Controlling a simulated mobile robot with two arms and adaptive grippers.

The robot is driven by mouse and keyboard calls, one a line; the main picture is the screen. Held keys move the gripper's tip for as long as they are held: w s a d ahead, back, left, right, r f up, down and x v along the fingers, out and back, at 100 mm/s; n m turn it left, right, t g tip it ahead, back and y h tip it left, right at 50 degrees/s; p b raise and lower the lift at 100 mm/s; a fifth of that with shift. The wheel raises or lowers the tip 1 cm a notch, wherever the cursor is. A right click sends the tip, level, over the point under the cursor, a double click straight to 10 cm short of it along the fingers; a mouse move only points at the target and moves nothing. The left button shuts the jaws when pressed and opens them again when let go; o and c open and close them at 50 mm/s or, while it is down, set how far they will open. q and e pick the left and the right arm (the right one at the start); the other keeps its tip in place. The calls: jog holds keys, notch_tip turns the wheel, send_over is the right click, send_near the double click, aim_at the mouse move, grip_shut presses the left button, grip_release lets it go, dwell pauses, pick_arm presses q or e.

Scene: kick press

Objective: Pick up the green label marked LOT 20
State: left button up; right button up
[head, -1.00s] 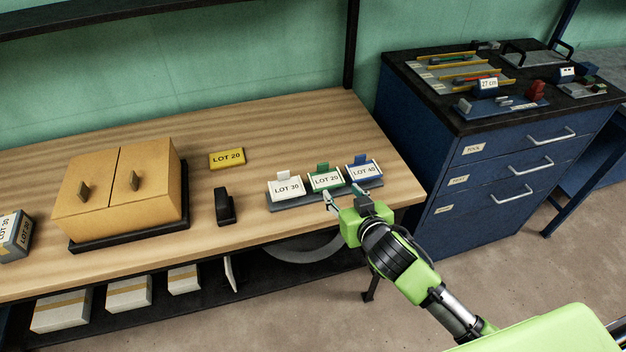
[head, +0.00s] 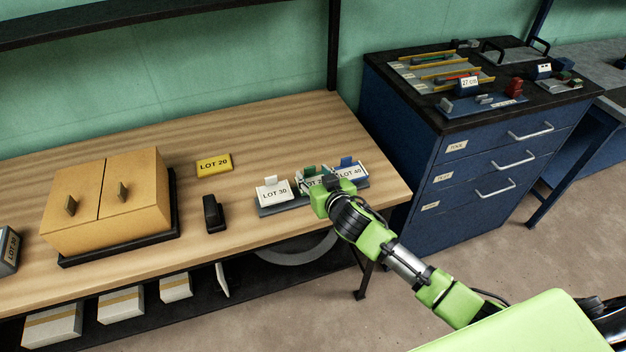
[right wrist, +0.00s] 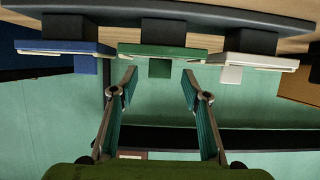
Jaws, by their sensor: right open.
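The green label (head: 316,169) stands in the middle of a dark holder (head: 268,211) on the bench, partly hidden by my right gripper (head: 312,182) in the head view. In the right wrist view the green label (right wrist: 180,50) is at the top centre, with its small green tab pointing down. My right gripper (right wrist: 158,82) is open and empty there. Its fingertips lie left and right of the tab, just short of it, with clear gaps. My left gripper is out of view.
The white LOT 30 label (head: 274,192) and blue LOT 40 label (head: 348,173) flank the green one closely. A yellow LOT 20 label (head: 214,165), black stapler-like object (head: 213,214) and wooden box (head: 110,215) are further left. A blue drawer cabinet (head: 480,165) stands right.

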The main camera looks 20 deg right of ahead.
aim_at(310, 169)
jog(key=shift+x, duration=1.95)
jog(key=shift+r, duration=0.15)
jog(key=c, duration=1.1)
jog(key=shift+o, duration=0.2)
